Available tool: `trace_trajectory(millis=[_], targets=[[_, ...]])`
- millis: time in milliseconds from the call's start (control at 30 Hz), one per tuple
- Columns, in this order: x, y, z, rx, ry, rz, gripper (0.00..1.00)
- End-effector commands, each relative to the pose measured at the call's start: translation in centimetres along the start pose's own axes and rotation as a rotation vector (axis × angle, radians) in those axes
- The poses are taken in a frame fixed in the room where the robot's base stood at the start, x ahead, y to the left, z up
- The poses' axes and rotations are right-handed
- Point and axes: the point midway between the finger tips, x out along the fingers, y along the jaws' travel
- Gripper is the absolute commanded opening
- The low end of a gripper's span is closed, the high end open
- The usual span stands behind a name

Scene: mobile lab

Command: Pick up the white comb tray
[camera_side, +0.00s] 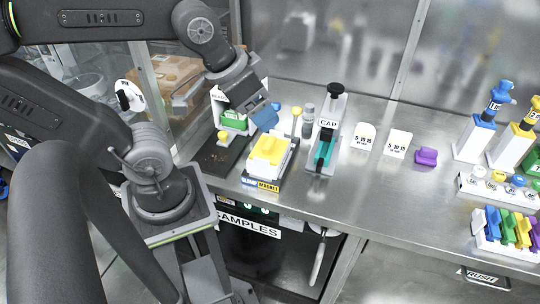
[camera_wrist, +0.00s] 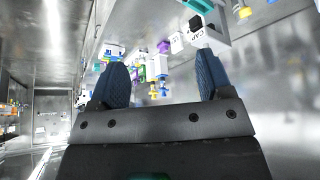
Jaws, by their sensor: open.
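A white tray (camera_side: 488,240) at the right front of the steel bench holds blue, yellow, green and purple upright pieces; it looks like the comb tray, though no label confirms this. My gripper (camera_side: 264,116) is far to its left, in the air above the bench near a yellow-topped white block. In the wrist view my gripper (camera_wrist: 162,80) shows two blue fingers spread apart with nothing between them. The wrist view is tilted, and the small coloured things beyond the fingers are too small to tell apart.
A white tray with round pegs (camera_side: 500,188) stands behind the comb tray. The CAP stand (camera_side: 328,125), the yellow-topped block (camera_side: 268,152), white labelled blocks (camera_side: 397,144) and a purple piece (camera_side: 427,157) stand on the bench. The bench front middle (camera_side: 390,195) is clear.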

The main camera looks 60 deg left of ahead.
Motion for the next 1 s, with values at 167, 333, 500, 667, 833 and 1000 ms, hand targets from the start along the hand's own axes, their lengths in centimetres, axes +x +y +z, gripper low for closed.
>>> trace_trajectory(millis=[167, 333, 500, 667, 833, 1000], targets=[[0.0, 0.0, 0.0, 0.000, 0.000, 0.000, 0.90], [0.0, 0.0, 0.0, 0.000, 0.000, 0.000, 1.00], [0.1, -0.1, -0.1, -0.004, -0.003, -0.002, 1.00], [1.6, -1.3, -1.1, -0.092, -0.065, -0.028, 1.00], [5.6, -5.0, -2.9, -0.313, -0.207, -0.089, 1.00], [10.1, -9.5, -3.4, -0.548, -0.344, -0.145, 1.00]])
